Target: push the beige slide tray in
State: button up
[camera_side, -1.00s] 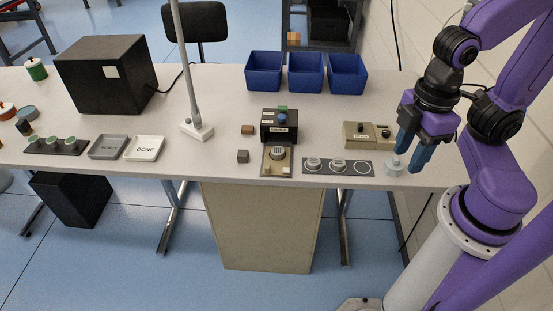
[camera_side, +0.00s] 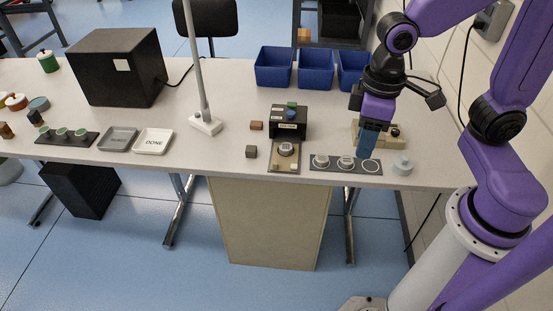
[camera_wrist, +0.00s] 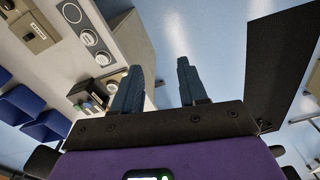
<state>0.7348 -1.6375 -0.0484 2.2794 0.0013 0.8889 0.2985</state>
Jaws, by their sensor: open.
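The beige slide tray (camera_side: 285,168) sticks out from the front of the black press (camera_side: 289,122), towards the table's front edge. A round grey piece (camera_side: 286,149) sits on it. The press has a blue part and a green part on top. My gripper (camera_side: 364,155) is to the right of the tray, pointing down over the dark strip and apart from the tray. In the wrist view, my gripper (camera_wrist: 160,66) is open with nothing between its fingers. There the tray with its round piece (camera_wrist: 112,87) is at the left finger, which partly hides it.
A dark strip (camera_side: 333,163) with round places lies right of the tray. A beige device (camera_side: 394,139) stands behind my gripper. A pale cylinder (camera_side: 402,166) is at the right. Small brown (camera_side: 256,125) and grey (camera_side: 251,152) blocks lie left of the press. Blue bins (camera_side: 316,69) stand behind.

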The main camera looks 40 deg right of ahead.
jog(key=w+a+f+m, duration=0.25)
jog(key=w+m, duration=0.35)
jog(key=w, duration=0.4)
jog(key=m, duration=1)
send_near(275, 162)
notch_tip(275, 162, down, 9)
jog(key=shift+a, duration=0.1)
grip_shut()
